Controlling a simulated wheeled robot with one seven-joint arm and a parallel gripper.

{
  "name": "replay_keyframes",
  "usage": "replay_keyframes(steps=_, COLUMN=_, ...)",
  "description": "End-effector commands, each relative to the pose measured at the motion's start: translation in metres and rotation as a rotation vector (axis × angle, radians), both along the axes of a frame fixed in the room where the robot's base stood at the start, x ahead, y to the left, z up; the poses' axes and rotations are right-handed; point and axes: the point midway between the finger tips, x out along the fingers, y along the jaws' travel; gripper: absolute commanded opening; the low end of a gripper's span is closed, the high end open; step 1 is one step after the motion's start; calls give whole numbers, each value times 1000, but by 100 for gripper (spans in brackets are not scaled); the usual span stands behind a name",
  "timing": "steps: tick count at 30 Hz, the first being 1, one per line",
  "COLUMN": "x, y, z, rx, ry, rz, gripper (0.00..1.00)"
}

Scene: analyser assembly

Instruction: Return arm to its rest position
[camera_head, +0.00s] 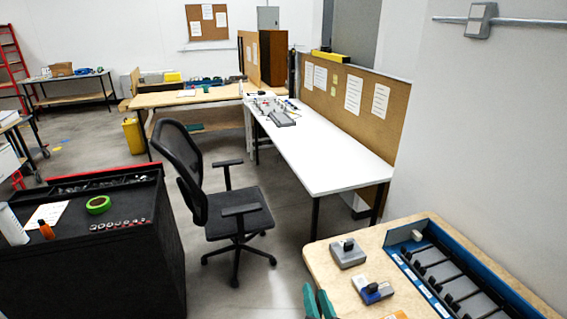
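My gripper (317,294) shows only as two teal finger-like tips at the bottom edge of the head view, beside the left edge of the wooden-topped table (335,262). The tips stand close together, and I cannot tell whether they are apart or shut. No held object shows between them. The rest of the arm is out of view.
On the wooden table are two small grey devices (348,258) (376,294) and a blue rack (490,285) of dark slots. A white bench (330,165), an office chair (238,203) and a black cart (120,265) stand beyond. Open floor (275,255) lies between.

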Motion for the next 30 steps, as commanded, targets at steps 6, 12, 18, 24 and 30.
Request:
replay_keyframes(steps=6, x=-20, y=41, z=-31, rx=82, ry=-38, rz=-83, gripper=28)
replay_keyframes(steps=12, x=-59, y=68, z=-67, rx=95, ry=-31, rz=-159, gripper=28)
replay_keyframes(steps=18, x=-114, y=90, z=-104, rx=45, ry=-1, rz=-210, gripper=28)
replay_keyframes(steps=24, x=-180, y=100, z=-130, rx=-64, ry=29, rz=-222, gripper=28)
replay_keyframes(steps=30, x=-250, y=100, z=-142, rx=-219, ry=41, rz=-183, gripper=28)
